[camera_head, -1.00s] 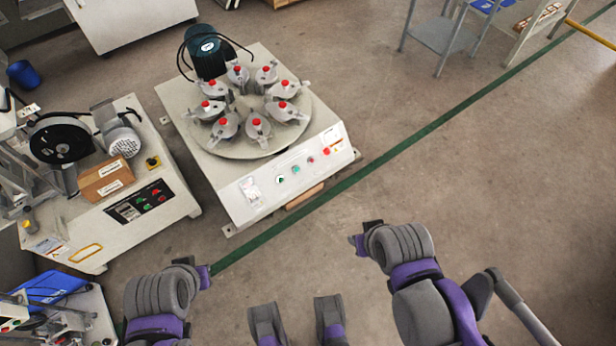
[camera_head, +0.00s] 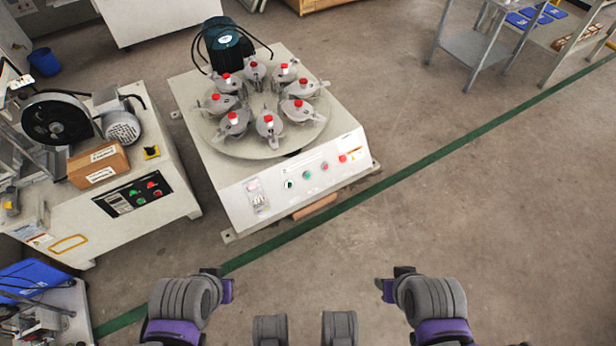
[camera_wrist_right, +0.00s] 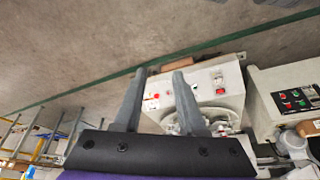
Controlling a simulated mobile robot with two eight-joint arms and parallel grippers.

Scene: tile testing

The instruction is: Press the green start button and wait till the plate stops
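The tile testing machine (camera_head: 236,196) stands on the floor left of centre in the head view. On its sloped front panel are a green button (camera_head: 307,174), a dark switch (camera_head: 290,184) and red buttons (camera_head: 325,166). The round plate (camera_head: 240,147) carries several grey holders with red knobs. My right arm is at the lower right of the head view, well short of the panel. In the right wrist view my right gripper (camera_wrist_right: 159,74) is open and empty, with the machine beyond its fingers. My left arm is at the lower left; its gripper fingers cannot be made out.
A second machine (camera_head: 150,200) with a dark wheel and a cardboard box (camera_head: 98,163) stands at the left. A blue-topped item (camera_head: 30,280) is at the lower left. A metal side table (camera_head: 470,48) stands at the upper right. The floor right of the machine is clear.

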